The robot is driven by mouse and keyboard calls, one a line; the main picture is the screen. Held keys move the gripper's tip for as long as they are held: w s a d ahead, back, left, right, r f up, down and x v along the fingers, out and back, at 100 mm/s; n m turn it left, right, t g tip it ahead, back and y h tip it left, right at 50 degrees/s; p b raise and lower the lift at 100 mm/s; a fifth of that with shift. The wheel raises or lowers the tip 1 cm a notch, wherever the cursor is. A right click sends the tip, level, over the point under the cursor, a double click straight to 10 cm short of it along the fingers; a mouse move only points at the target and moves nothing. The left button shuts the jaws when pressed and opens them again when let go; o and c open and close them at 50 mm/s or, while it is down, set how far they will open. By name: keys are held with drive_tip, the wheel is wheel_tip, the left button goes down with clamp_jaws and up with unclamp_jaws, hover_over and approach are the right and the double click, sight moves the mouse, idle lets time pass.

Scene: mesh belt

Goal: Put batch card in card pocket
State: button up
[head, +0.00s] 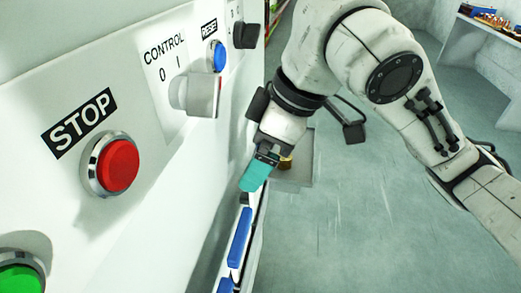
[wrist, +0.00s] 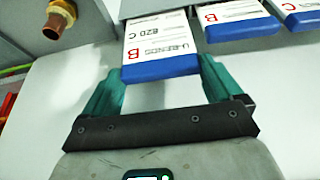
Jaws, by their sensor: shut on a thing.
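My gripper (head: 254,180) is beside the white panel in the head view, its teal finger pointing down. In the wrist view its two teal fingers (wrist: 160,75) are shut on the side edges of a batch card (wrist: 161,42). The card is white with a blue near edge, a red B and the words U-BENDS and 820 C. The held card is hidden in the head view. I cannot make out which part is the card pocket.
More blue-edged cards (head: 240,237) line the panel's lower edge; two show in the wrist view (wrist: 240,25). A brass fitting (wrist: 59,18) lies in a grey bin (head: 294,178). The panel carries a red stop button (head: 118,165) and a blue button (head: 219,57).

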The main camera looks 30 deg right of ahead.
drive_tip(key=shift+f+b, duration=1.35)
drive_tip(key=shift+f, duration=0.6)
drive_tip(key=o, duration=1)
drive_tip(key=shift+r, duration=0.15)
drive_tip(key=p+v, duration=0.2)
drive_tip(key=v, duration=0.8)
drive_tip(key=shift+r+p, duration=0.25)
drive_tip(key=shift+p, duration=0.05)
drive_tip(key=shift+s+d, duration=0.15)
